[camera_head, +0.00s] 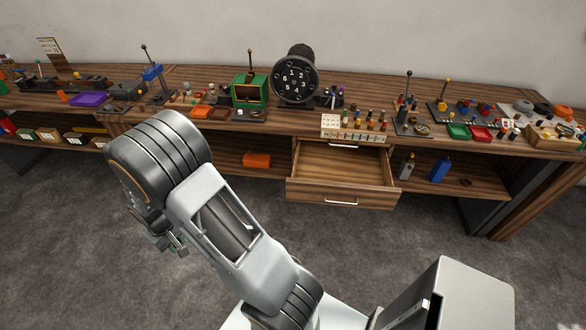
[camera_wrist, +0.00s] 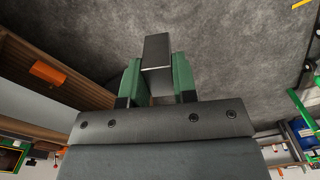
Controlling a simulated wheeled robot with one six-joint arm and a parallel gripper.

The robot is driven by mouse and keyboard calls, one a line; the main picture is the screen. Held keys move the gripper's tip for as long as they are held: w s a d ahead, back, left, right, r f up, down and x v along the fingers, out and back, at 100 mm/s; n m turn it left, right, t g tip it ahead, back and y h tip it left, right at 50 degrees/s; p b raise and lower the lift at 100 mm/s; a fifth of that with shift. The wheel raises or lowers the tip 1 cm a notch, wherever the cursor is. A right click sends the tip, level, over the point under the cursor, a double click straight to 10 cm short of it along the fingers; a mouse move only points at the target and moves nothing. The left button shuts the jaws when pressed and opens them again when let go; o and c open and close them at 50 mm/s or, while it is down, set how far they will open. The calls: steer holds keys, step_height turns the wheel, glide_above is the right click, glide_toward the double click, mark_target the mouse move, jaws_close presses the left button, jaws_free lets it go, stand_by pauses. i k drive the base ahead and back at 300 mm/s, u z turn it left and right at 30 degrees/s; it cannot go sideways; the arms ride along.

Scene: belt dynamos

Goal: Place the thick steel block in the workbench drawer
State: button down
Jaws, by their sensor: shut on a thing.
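My gripper (camera_wrist: 157,82) has green jaw pads and is shut on a dark grey steel block (camera_wrist: 157,48) in the wrist view. The block sticks out past the fingertips, with grey floor behind it. In the head view my gripper (camera_head: 176,243) is at the left, partly hidden by my arm, and I cannot make out the block there. The workbench drawer (camera_head: 342,188) is pulled open at the middle of the bench. Its visible inside looks empty. My gripper is well to the left of the drawer and apart from it.
The wooden workbench (camera_head: 225,131) runs across the back, its top crowded with tools and small parts. The floor before the bench is clear.

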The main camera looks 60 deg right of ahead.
mark_target(335, 177)
steer(key=z, duration=1.95)
steer(key=i, duration=0.95)
